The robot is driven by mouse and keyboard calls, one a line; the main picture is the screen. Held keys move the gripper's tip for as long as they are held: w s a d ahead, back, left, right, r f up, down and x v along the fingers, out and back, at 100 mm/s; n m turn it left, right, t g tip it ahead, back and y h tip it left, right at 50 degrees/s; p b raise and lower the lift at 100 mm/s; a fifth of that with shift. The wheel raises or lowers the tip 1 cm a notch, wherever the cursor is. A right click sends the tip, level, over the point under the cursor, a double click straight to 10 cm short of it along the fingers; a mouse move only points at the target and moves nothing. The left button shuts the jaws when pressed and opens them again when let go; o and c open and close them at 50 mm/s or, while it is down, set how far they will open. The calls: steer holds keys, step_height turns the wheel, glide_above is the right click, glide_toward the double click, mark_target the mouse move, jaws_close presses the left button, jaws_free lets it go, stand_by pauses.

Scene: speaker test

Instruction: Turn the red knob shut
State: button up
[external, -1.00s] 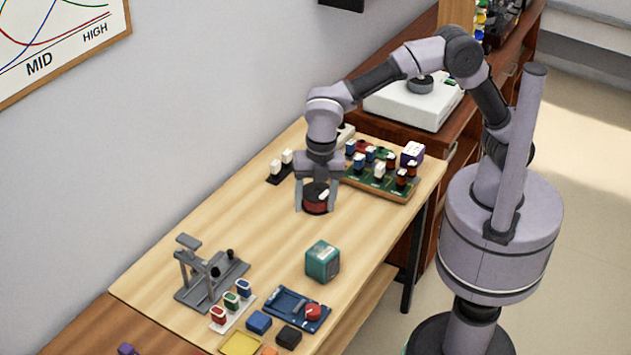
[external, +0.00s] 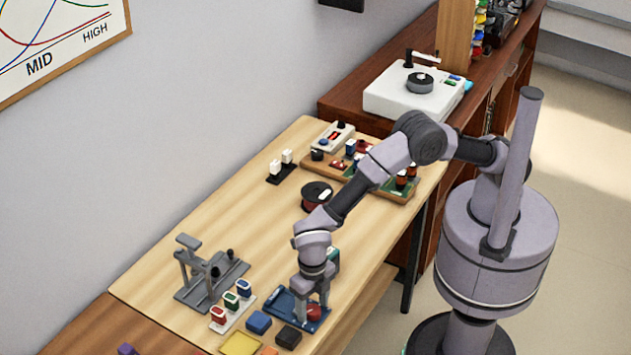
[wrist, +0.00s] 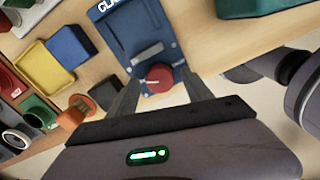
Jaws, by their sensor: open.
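The red knob (external: 314,312) sits on a blue panel (external: 284,300) near the front right of the table. In the wrist view the red knob (wrist: 158,77) has a pale pointer mark, and the blue panel (wrist: 139,32) carries partly cut-off white lettering and a grey bar beside the knob. My gripper (external: 312,314) points down over the panel, close to the knob. In the wrist view my gripper (wrist: 163,88) is open, with one finger on each side of the knob. I cannot tell whether the fingers touch it.
A blue block (external: 258,322), a black block (external: 288,336) and a yellow tray (external: 240,343) lie close by the panel. A teal box (external: 333,258) stands behind my gripper, mostly hidden. A grey stand (external: 212,275) is to the left.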

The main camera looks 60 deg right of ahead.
steer(key=shift+f, duration=0.15)
jaws_close()
steer(key=shift+m, duration=0.3)
steer(key=m+p, duration=0.1)
steer(key=m, duration=0.1)
steer(key=shift+m+p, duration=0.9)
steer(key=shift+m, duration=1.6)
